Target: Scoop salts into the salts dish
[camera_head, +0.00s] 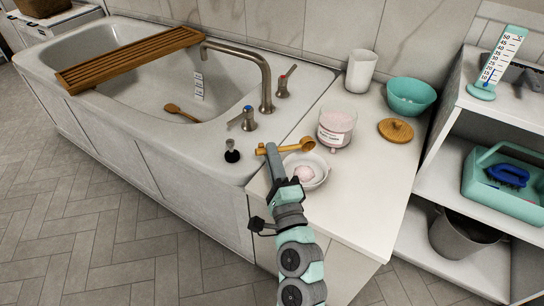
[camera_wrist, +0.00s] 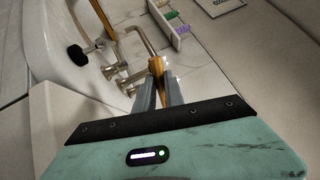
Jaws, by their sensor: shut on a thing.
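A wooden scoop (camera_head: 307,144) is held by its handle in my gripper (camera_head: 271,152), with its bowl pointing right. Its handle also shows between the fingers in the wrist view (camera_wrist: 156,66). The white salts dish (camera_head: 318,181) stands on the counter just below and right of the scoop in the head view, with a small pink heap of salts (camera_head: 303,173) in it. A clear salts jar (camera_head: 336,130) with a white label stands open behind the dish and holds pink salts. I cannot tell whether the scoop's bowl holds any salts.
A round wooden lid (camera_head: 396,130), a teal bowl (camera_head: 410,96) and a white cup (camera_head: 361,70) stand on the counter (camera_head: 366,190). The counter's front right is clear.

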